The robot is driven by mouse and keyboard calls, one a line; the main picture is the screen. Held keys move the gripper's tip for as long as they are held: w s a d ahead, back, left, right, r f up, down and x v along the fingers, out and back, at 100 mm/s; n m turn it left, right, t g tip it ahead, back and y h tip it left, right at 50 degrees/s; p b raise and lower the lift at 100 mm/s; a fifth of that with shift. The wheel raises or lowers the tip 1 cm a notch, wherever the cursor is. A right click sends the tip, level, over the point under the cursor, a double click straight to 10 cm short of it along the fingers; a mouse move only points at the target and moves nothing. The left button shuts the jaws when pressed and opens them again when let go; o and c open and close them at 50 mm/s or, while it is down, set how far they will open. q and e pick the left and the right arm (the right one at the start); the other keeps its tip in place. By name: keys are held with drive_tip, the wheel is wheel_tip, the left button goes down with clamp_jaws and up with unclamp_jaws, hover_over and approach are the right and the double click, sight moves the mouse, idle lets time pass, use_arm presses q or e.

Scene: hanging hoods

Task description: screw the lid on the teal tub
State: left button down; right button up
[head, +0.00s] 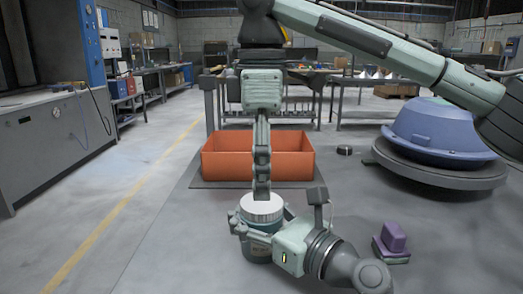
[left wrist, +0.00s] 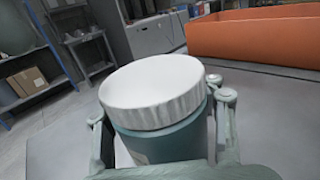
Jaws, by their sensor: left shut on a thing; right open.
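The teal tub (head: 257,249) stands upright with a white ribbed lid (head: 262,206) on its top. In the left wrist view the lid (left wrist: 155,92) sits level on the teal tub (left wrist: 165,143); whether it is threaded tight cannot be told. My left gripper (head: 262,228) is shut around the tub's upper side, with a finger on each side of it in the left wrist view (left wrist: 160,125). My right gripper (head: 262,195) points straight down over the lid in the head view, seen edge-on. It is open, and no finger of it shows in the left wrist view.
An orange crate (head: 222,164) stands on a dark mat behind the tub. Floor left of the tub is clear.

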drive_tip(key=shift+f, duration=2.1)
drive_tip(key=c, duration=1.2)
drive_tip(key=o, duration=1.4)
drive_tip(key=shift+c, duration=0.2)
drive_tip(key=shift+r, duration=0.1)
wheel_tip(320, 180, up, 12)
